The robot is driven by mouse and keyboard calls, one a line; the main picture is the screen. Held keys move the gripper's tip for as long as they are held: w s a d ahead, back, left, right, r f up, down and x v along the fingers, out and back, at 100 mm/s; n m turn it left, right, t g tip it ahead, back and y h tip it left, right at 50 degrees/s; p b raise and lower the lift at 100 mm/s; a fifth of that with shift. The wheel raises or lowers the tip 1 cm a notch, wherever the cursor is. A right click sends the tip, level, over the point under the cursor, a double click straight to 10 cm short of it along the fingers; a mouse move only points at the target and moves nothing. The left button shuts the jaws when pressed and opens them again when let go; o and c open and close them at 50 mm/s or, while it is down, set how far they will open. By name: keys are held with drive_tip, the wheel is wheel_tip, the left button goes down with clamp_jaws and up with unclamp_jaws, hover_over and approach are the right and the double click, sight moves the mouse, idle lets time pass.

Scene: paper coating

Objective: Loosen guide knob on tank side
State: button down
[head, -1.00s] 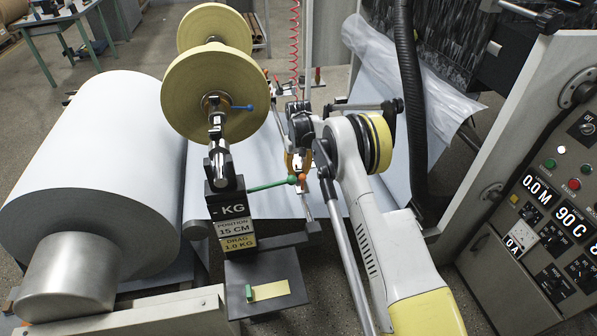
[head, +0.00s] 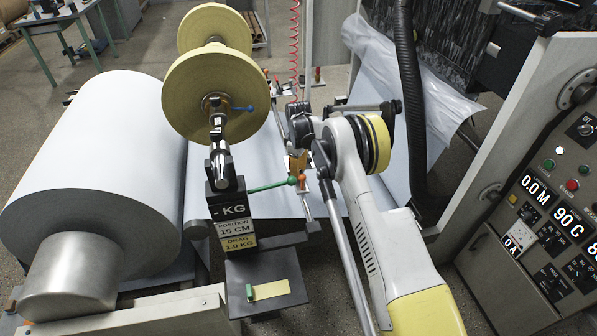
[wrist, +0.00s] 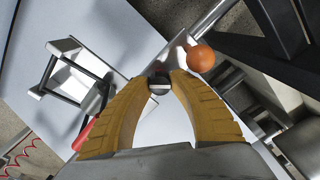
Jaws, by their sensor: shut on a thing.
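My gripper (head: 298,160) is at the web frame beyond the black drag box, seen small and partly behind my arm in the head view. In the wrist view its two ribbed yellow fingers (wrist: 161,76) are closed at the tips on a small dark and silver knob (wrist: 160,87), which sits on a metal bar. The fingers hide the knob's sides. An orange ball (wrist: 200,58) is just right of the right fingertip, apart from it. It also shows in the head view (head: 302,177) below my gripper, near the end of a green rod (head: 268,186).
A large white paper roll (head: 90,150) fills the left, with yellow discs (head: 212,92) on a shaft beside it. A red-handled bracket (wrist: 84,133) is close to my left finger. The control cabinet (head: 545,215) stands at the right, with a black hose (head: 409,100) between.

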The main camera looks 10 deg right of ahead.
drive_tip(key=shift+n, duration=0.6)
drive_tip(key=c, duration=1.1)
unclamp_jaws()
drive_tip(key=shift+r, duration=0.1)
wheel_tip(320, 180, up, 12)
